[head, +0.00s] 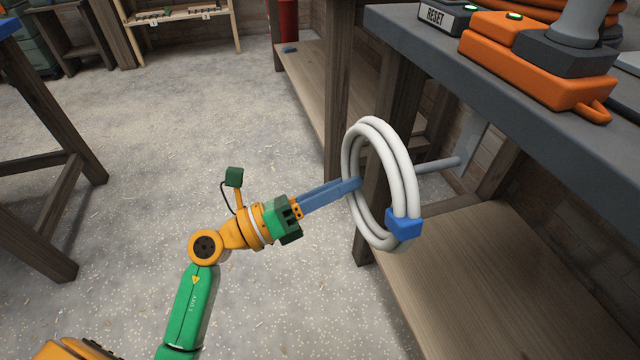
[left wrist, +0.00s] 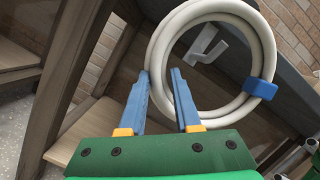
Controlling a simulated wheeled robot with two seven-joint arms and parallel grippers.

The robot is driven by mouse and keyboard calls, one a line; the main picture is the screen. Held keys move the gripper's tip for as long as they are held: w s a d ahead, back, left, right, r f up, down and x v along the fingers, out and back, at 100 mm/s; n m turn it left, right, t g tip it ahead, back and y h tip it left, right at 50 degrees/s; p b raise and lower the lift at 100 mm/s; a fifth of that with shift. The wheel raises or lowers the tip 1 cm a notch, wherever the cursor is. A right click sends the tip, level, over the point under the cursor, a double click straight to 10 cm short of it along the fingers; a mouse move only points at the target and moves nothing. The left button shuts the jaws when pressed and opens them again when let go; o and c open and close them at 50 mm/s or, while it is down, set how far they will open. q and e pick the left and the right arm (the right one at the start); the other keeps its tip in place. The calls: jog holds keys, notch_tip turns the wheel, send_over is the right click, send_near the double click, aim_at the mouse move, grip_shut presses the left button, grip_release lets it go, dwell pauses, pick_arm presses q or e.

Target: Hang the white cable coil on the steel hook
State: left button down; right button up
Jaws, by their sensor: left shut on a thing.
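The white cable coil (head: 398,170) is a ring of several loops, held upright in the air, with a blue clip (head: 404,224) at its lower right. My left gripper (head: 356,184) is shut on the coil's left side; in the left wrist view its blue fingers (left wrist: 161,78) have the cable between their tips. The grey steel hook (head: 438,165) sticks out from a plate under the bench, behind the coil in the head view. In the left wrist view the hook (left wrist: 204,46) shows through the coil's opening; its tip looks free. My right gripper is not in view.
A dark bench top (head: 440,60) with an orange tool and a RESET box (head: 443,15) overhangs the hook. A wooden lower shelf (head: 500,280) lies below the coil. A bench post stands just behind the coil.

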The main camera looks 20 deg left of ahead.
pick_arm(q)
jog(key=w+d+f+b, duration=0.3)
jog(key=w+d, duration=0.1)
jog(key=d, duration=0.2)
jog(key=shift+w+d+f, duration=0.3)
jog(key=shift+f, duration=0.1)
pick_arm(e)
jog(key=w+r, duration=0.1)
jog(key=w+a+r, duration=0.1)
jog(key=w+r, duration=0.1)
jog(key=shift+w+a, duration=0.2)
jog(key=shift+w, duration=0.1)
pick_arm(q)
jog(key=c, duration=0.5)
grip_release()
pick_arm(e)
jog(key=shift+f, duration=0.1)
